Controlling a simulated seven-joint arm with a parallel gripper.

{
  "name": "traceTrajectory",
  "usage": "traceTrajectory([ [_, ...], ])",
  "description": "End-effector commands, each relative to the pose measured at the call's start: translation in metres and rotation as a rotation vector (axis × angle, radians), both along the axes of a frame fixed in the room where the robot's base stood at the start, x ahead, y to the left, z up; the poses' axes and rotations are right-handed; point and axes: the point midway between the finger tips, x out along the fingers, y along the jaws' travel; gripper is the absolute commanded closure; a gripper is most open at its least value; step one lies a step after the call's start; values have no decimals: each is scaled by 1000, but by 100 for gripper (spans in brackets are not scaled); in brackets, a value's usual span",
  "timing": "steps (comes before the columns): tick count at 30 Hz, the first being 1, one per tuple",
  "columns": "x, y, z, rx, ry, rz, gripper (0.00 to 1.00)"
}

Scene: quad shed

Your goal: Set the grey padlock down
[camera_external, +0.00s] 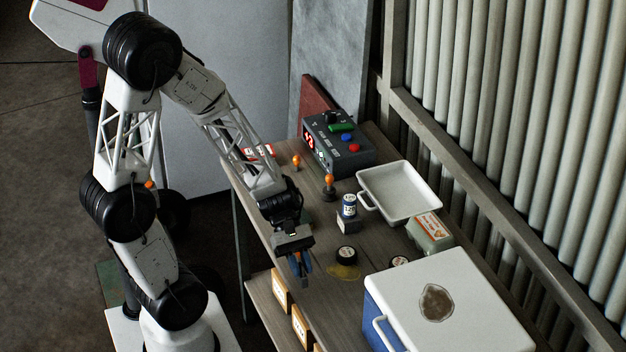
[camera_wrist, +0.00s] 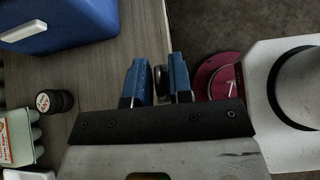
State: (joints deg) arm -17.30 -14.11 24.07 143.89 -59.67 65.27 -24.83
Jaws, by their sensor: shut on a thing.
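My gripper (camera_external: 300,268), with its blue fingers, points down over the bench (camera_external: 312,232) near its left, front edge. In the wrist view the two blue fingers are closed on a small dark grey, rounded thing (camera_wrist: 160,80), seen edge-on, which I take for the grey padlock. Only a narrow part of it shows between the fingers, and its shackle cannot be made out. In the external view the fingers and wrist hide it. I cannot tell whether it touches anything below.
A blue cooler with a white lid (camera_external: 455,305) fills the bench's near right. A white tray (camera_external: 412,190), a control box (camera_external: 345,146), a can (camera_external: 348,206) on a small block, an egg carton (camera_external: 430,235) and a black roll (camera_external: 347,254) stand nearby. Bare bench lies beside my gripper.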

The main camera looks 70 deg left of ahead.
Motion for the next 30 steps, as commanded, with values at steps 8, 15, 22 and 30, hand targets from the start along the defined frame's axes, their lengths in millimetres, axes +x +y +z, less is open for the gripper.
traceTrajectory([
  [8,0,0,-31,-2,10,0,100],
  [15,0,0,-39,-1,10,0,100],
  [22,0,0,-38,-1,10,0,100],
  [30,10,-1,-39,-1,10,-2,100],
])
